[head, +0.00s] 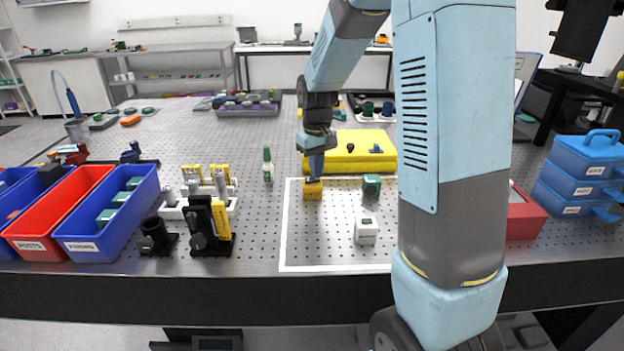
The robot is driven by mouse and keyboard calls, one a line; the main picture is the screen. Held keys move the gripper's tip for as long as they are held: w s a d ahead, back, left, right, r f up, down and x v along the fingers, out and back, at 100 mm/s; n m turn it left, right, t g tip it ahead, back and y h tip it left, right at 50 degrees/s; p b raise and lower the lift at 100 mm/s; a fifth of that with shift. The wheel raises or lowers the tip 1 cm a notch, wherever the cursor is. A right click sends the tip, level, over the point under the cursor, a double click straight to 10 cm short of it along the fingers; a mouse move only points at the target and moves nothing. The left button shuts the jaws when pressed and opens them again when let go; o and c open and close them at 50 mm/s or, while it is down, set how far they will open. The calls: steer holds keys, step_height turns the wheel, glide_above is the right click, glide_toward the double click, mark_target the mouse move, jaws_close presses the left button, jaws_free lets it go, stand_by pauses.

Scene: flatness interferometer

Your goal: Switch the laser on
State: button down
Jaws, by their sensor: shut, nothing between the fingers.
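My gripper (314,174) points down at the far left part of the white-outlined area on the perforated table. Its fingers are shut and empty. A small yellow block with dark marking (313,191) is directly below the fingertips; I cannot tell whether they touch it. A teal block with a dark round face (371,186) stands to the right of it. A white block with a small dark patch on top (366,232) stands nearer the front. No clear label shows which of these is the laser, and no switch can be made out.
My arm hides the right part of the outlined area. A yellow case (352,160) lies behind my gripper. Black and yellow mounts (209,228), a green-white bottle (268,168) and red and blue bins (108,217) stand left. Blue boxes (580,180) stand far right.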

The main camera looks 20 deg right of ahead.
steer(key=shift+f, duration=0.35)
stand_by(0.3)
steer(key=shift+r, duration=3.55)
steer(key=s+r+m+t, duration=0.1)
steer(key=s+r, duration=0.4)
steer(key=s, duration=0.8)
steer(key=s+d+r+m+t, duration=0.1)
steer(key=s+r+t, duration=0.3)
steer(key=s, duration=0.9)
step_height(320, 180, up, 2)
steer(key=shift+d+m+t, duration=0.3)
steer(key=shift+m, duration=0.3)
